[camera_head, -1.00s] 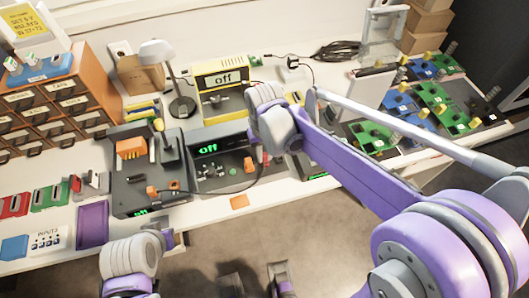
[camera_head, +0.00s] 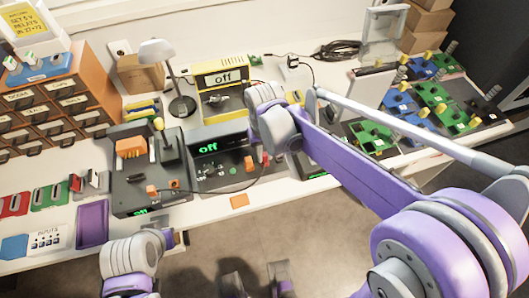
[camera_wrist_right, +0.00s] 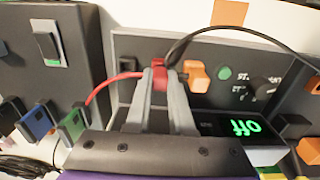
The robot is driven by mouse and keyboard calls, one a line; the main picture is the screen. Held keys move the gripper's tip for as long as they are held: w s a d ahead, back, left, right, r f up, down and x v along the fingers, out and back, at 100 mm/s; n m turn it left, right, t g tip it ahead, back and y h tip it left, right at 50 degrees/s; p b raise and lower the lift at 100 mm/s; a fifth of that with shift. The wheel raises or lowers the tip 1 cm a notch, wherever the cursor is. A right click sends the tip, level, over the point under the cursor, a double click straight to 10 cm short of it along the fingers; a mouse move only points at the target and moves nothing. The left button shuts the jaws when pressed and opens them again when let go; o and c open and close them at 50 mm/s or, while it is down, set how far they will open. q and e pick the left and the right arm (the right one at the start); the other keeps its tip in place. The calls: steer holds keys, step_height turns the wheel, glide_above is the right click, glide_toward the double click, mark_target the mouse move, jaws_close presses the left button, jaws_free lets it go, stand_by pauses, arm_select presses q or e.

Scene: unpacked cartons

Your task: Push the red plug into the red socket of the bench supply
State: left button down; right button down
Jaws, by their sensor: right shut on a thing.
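The bench supply (camera_head: 208,148) is a dark box on the bench with a green "off" display; its panel (camera_wrist_right: 135,48) also shows in the right wrist view. My right gripper (camera_wrist_right: 160,76) is shut on the red plug (camera_wrist_right: 159,80), with its fingertips close over the supply's panel. A red cable (camera_wrist_right: 108,82) runs left from the plug. The red socket is hidden by the plug and fingers, and I cannot tell whether the plug is touching it. In the head view my right wrist covers the fingertips. My left arm is at the lower left; its jaws do not show clearly.
An orange plug (camera_wrist_right: 195,76) and a black cable (camera_wrist_right: 215,30) lie right beside the fingers. A dark unit (camera_head: 150,175) stands left of the supply and a yellow meter (camera_head: 221,88) behind it. Circuit boards (camera_head: 435,105) fill the right side. Drawers (camera_head: 55,110) stand at the left.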

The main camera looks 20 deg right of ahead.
mark_target(264, 154)
steer(key=shift+f, duration=0.25)
steer(key=c, duration=0.7)
jaws_free()
steer(key=shift+r, duration=0.1)
step_height(264, 154, up, 11)
steer(key=p, duration=0.1)
